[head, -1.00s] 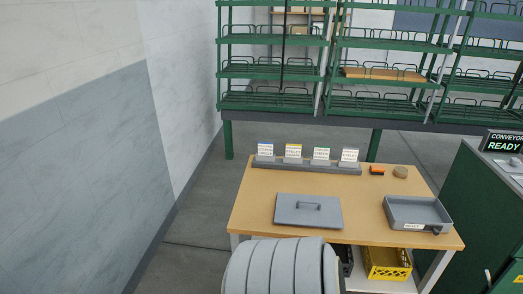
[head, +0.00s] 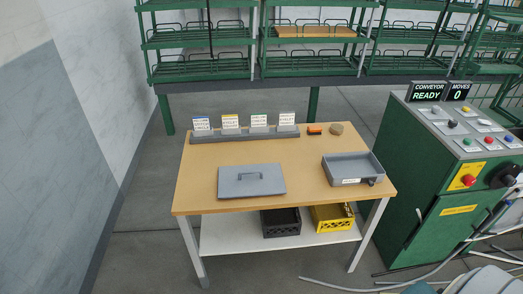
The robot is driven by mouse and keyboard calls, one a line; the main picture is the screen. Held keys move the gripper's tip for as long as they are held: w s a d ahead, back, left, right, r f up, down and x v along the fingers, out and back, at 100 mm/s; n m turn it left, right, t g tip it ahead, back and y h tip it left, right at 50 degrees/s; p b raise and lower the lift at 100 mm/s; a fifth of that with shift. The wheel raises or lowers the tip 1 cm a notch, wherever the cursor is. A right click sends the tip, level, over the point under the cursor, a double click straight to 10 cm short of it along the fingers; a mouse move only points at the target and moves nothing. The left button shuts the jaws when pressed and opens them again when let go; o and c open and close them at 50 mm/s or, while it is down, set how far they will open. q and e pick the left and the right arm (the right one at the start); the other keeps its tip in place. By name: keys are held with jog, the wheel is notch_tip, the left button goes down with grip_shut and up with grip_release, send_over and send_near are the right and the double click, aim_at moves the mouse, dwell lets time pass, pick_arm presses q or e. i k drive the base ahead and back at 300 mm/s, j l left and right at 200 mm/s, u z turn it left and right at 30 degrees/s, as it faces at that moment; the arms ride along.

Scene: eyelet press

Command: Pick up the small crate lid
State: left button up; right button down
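The small crate lid (head: 251,181) is a flat grey rectangular plate with a raised bar handle on top. It lies flat on the left front part of the wooden table (head: 300,190), handle up. Nothing touches it from above. Neither of my grippers shows in the head view.
A grey open tray (head: 352,169) with a white label stands at the table's right. A card holder (head: 245,134) with several cards, an orange-black block (head: 314,130) and a round tan piece (head: 336,128) are at the back. Black (head: 281,222) and yellow (head: 331,217) crates sit below. A green control cabinet (head: 440,215) stands right.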

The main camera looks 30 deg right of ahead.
aim_at(264, 179)
jog(key=z, duration=0.75)
